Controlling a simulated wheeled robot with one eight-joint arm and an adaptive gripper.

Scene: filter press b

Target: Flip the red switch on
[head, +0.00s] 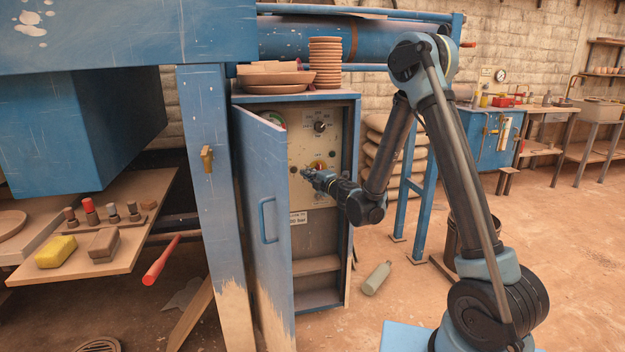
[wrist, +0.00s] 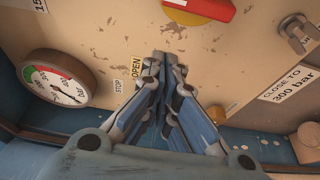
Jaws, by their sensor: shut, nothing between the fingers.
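The red switch (wrist: 208,8) is a red handle on a yellow round plate, at the top edge of the wrist view and partly cut off. In the head view the switch (head: 319,165) shows small on the beige panel (head: 297,150) inside the open blue cabinet. My gripper (head: 305,173) is at the panel, just below and left of the switch. In the wrist view my gripper (wrist: 166,58) has its fingers together and empty, beside the OPEN label (wrist: 136,66). The fingertips are apart from the red handle. I cannot tell whether they touch the panel.
The blue cabinet door (head: 262,210) stands open left of my arm. A pressure gauge (wrist: 58,78), a "CLOSE TO 300 bar" label (wrist: 290,84) and a metal knob (wrist: 296,34) surround the gripper. Stacked clay dishes (head: 325,62) stand on top. A bottle (head: 377,278) lies on the floor.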

